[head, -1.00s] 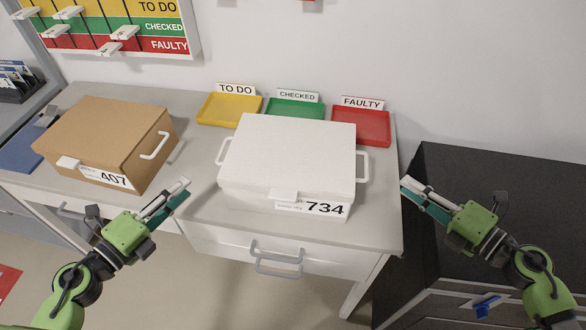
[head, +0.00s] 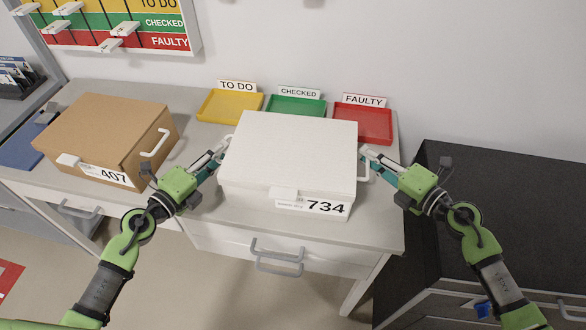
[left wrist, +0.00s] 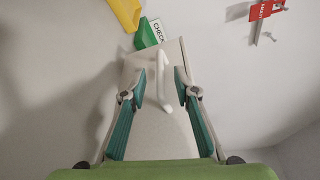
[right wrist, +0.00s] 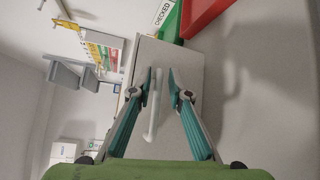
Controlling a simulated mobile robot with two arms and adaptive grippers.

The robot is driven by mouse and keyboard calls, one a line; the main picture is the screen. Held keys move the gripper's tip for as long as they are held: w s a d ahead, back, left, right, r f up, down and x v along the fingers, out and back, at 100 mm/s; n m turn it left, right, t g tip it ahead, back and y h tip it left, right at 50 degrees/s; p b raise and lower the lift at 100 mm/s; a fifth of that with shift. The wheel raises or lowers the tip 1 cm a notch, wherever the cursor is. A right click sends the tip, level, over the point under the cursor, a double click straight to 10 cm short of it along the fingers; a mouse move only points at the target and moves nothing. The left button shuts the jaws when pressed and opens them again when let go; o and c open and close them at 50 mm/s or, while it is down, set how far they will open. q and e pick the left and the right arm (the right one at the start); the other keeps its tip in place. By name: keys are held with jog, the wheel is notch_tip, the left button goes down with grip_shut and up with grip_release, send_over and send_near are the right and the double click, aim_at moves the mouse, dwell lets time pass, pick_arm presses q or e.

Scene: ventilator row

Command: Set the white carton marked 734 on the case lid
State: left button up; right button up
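The white carton marked 734 (head: 288,155) sits closed on the table, its label facing front. My left gripper (head: 221,150) is at its left side; in the left wrist view the white side handle (left wrist: 163,82) lies between the spread fingers. My right gripper (head: 364,158) is at its right side; in the right wrist view that handle (right wrist: 153,105) lies between the open fingers. Neither gripper is visibly closed on a handle. A dark flat-topped unit (head: 500,205) stands right of the table; I cannot tell for certain that its top is the case lid.
A brown carton marked 407 (head: 105,135) sits left on the table (head: 210,215). Yellow (head: 230,106), green (head: 296,107) and red (head: 362,125) trays stand behind the white carton. The dark unit's visible top is clear.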

pick_arm(q)
jog(key=shift+w+d, duration=0.15)
jog(key=shift+w, duration=0.05)
pick_arm(e)
jog(key=shift+w+a, duration=0.15)
jog(key=shift+w, duration=0.05)
pick_arm(q)
grip_shut()
pick_arm(e)
grip_shut()
pick_arm(q)
jog(key=shift+r, duration=0.15)
pick_arm(e)
jog(key=shift+r, duration=0.15)
